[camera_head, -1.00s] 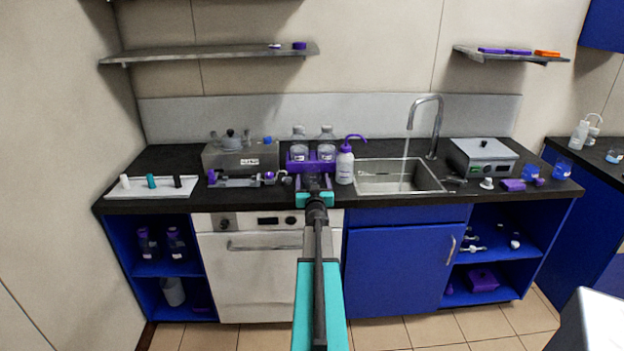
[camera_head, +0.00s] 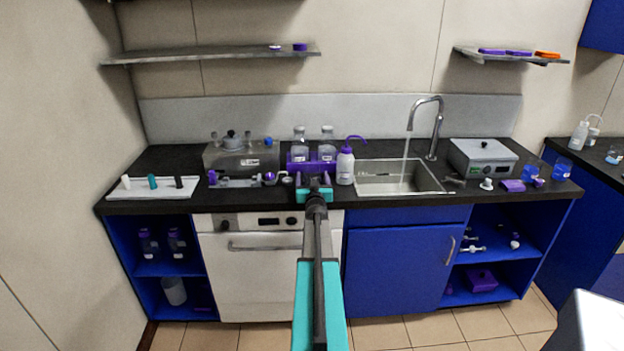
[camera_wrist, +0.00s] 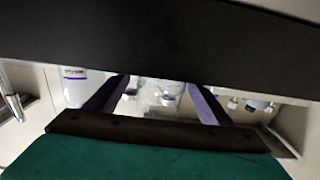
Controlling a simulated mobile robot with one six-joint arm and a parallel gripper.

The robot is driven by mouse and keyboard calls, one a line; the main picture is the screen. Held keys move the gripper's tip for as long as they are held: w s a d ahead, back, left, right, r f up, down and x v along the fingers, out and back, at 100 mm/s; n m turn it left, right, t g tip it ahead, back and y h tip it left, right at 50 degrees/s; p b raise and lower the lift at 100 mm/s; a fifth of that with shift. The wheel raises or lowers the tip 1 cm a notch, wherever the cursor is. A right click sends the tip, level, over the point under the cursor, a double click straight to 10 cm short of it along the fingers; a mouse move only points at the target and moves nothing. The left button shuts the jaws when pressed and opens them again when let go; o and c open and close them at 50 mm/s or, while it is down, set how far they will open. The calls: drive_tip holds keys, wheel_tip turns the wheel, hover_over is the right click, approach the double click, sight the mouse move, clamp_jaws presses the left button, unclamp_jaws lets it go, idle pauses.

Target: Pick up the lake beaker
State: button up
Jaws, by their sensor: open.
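I cannot read which vessel is the lake beaker. Blue-tinted beakers stand at the right end of the counter, one to the left (camera_head: 533,169) and another (camera_head: 562,168) beside it; a further small vessel (camera_head: 614,155) is on the far right counter. My gripper (camera_head: 314,183) is near the counter's front edge, in front of a purple rack with clear bottles, well left of those beakers. In the wrist view my gripper (camera_wrist: 155,98) has its purple fingers apart. Clear glassware shows beyond between them, and nothing is visibly held.
A white wash bottle (camera_head: 345,166) stands just right of my gripper; it also shows in the wrist view (camera_wrist: 74,86). The sink (camera_head: 385,188) has running water. A grey device (camera_head: 482,158) stands left of the blue beakers. A bath (camera_head: 241,157) and white tray (camera_head: 152,190) are left.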

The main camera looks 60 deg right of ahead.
sight(313, 172)
drive_tip(key=shift+w+d, duration=0.45)
drive_tip(key=shift+d, duration=0.15)
drive_tip(key=c, duration=1.3)
drive_tip(key=shift+r, duration=0.1)
drive_tip(key=shift+r, duration=0.6)
drive_tip(key=shift+s+a+r, duration=0.2)
drive_tip(key=shift+r, duration=0.4)
drive_tip(key=shift+s+a+r, duration=0.15)
drive_tip(key=shift+r, duration=0.4)
drive_tip(key=v, duration=0.5)
drive_tip(key=s+r+v, duration=0.1)
drive_tip(key=v, duration=0.4)
drive_tip(key=d+v, duration=0.1)
drive_tip(key=v, duration=0.4)
drive_tip(key=shift+s+r, duration=0.25)
drive_tip(key=shift+s, duration=0.05)
drive_tip(key=shift+d, duration=0.1)
